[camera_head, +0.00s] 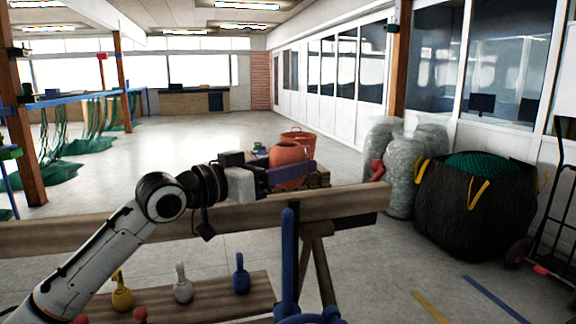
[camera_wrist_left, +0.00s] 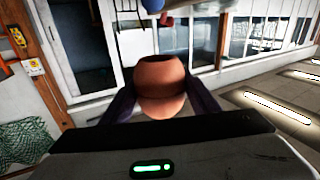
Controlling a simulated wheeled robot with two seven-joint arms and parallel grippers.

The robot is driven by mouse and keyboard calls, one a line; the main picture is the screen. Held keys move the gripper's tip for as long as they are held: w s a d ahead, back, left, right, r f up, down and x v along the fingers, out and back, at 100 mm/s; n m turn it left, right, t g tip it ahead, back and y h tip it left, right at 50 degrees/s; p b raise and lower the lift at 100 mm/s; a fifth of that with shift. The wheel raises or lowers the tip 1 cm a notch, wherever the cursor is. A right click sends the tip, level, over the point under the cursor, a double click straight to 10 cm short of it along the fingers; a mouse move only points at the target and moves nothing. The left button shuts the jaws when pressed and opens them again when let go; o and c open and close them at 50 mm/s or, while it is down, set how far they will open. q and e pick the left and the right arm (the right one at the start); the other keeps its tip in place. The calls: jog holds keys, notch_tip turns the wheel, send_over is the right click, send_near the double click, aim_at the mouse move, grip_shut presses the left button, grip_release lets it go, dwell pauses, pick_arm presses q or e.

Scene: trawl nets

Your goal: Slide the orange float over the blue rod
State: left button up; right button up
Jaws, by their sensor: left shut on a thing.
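The orange float (camera_head: 287,158) is a rounded terracotta-coloured piece. My left gripper (camera_head: 290,174) is shut on it and holds it above the wooden beam. In the left wrist view the float (camera_wrist_left: 161,78) sits between the two dark fingers (camera_wrist_left: 160,104), with a dark opening in its end. The blue rod (camera_head: 287,258) stands upright in the head view, nearer the camera and below the float. The float and the rod are apart. My right gripper is not in view.
A wooden beam (camera_head: 350,200) crosses behind the rod. A lower board (camera_head: 205,300) carries yellow (camera_head: 122,298), grey (camera_head: 183,290) and blue (camera_head: 241,280) knobbed pieces. A reddish basket (camera_head: 299,138) stands behind the float. A black bag (camera_head: 475,215) stands at right.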

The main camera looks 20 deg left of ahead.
pick_arm(q)
jog(key=b, duration=0.4)
send_over(282, 215)
jog(key=w, duration=0.1)
jog(key=shift+d+f, duration=0.2)
jog(key=shift+f, duration=0.9)
jog(key=shift+d+f, duration=0.2)
jog(key=shift+f, duration=0.9)
jog(key=shift+f+b, duration=0.65)
jog(key=shift+f, duration=1)
jog(key=shift+f+b, duration=0.45)
jog(key=shift+f, duration=0.8)
jog(key=o, duration=1.2)
jog(key=shift+c, duration=0.2)
jog(key=b+v, duration=0.2)
jog(key=v, duration=0.8)
